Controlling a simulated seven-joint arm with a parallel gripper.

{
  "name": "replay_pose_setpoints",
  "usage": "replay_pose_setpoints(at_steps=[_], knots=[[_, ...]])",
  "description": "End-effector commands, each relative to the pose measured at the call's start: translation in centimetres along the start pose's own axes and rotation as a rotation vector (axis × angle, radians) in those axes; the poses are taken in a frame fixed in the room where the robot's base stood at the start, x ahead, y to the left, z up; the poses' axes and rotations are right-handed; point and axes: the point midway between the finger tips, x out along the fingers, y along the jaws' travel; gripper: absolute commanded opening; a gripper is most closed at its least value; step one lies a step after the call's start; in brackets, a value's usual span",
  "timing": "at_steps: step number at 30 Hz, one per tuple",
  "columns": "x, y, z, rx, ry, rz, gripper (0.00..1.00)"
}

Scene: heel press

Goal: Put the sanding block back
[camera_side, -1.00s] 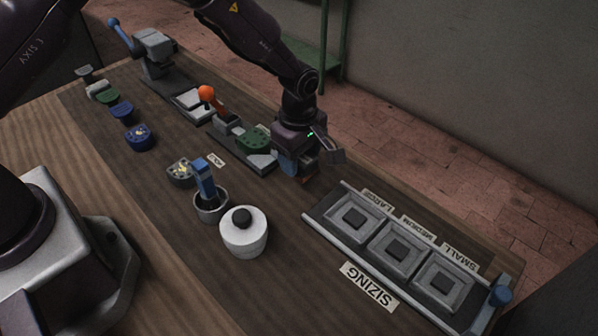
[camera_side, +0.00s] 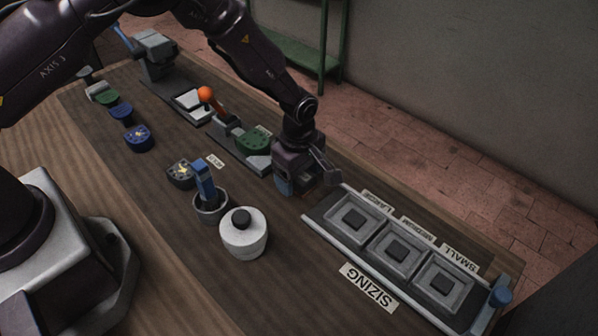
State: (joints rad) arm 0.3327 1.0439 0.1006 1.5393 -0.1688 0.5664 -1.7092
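My gripper (camera_side: 295,190) points down, low over the far side of the bench, just left of the sizing tray. Its body and bluish finger hide most of what is beneath it. A small brownish patch shows at its fingertips; I cannot tell whether that is the sanding block, or whether the fingers are open or shut. I cannot pick out the sanding block with certainty anywhere else in this view.
The sizing tray (camera_side: 312,219) holds three square grey dies. A white jar (camera_side: 243,236) and a grey pot (camera_side: 209,211) with a blue-handled tool stand in front. A green piece (camera_side: 253,142) sits in a fixture left of my gripper, beside an orange-knobbed lever (camera_side: 205,94).

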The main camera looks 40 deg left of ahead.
Motion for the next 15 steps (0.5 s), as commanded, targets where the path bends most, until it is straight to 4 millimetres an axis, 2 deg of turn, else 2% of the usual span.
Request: replay_pose_setpoints(at_steps=[5,8,11,15], knots=[[-0.1,0.0,0.0,0.000,0.000,0.000,0.74],[-0.9,0.0,0.0,0.000,0.000,0.001,0.74],[-2.4,0.1,0.0,0.001,0.000,0.004,0.74],[-5.5,0.1,0.1,0.001,-0.001,0.005,0.74]])
